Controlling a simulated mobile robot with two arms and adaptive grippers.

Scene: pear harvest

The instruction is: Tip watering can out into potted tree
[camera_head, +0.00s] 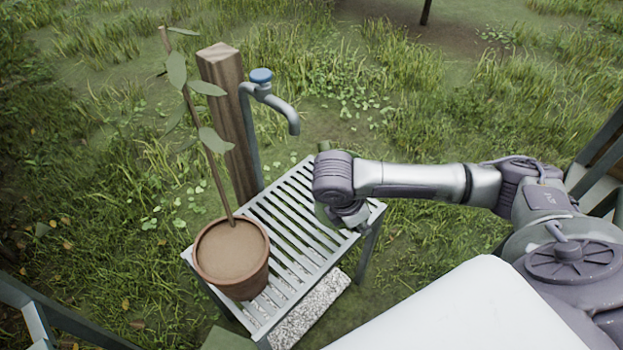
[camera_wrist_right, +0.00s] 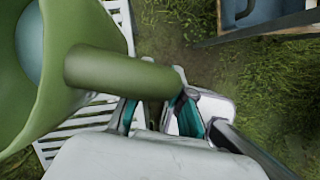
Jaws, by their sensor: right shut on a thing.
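The potted tree is a thin sapling with a few leaves in a terracotta pot (camera_head: 232,287), standing upright on the near left end of a slatted bench. The green watering can (camera_wrist_right: 110,72) fills the upper left of the right wrist view, with a bluish surface inside its opening. In the head view it is mostly hidden behind my right wrist. My right gripper (camera_wrist_right: 160,112) is shut on the can's thick green stem or handle. It is over the bench's right end, right of the pot and apart from it. My left gripper is not in view.
The slatted bench (camera_head: 293,232) is bare between the pot and the can. A tap (camera_head: 285,108) with a blue knob stands beside a wooden post (camera_head: 228,120) behind the bench. A pale slab (camera_head: 312,310) lies beneath. Grass surrounds it.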

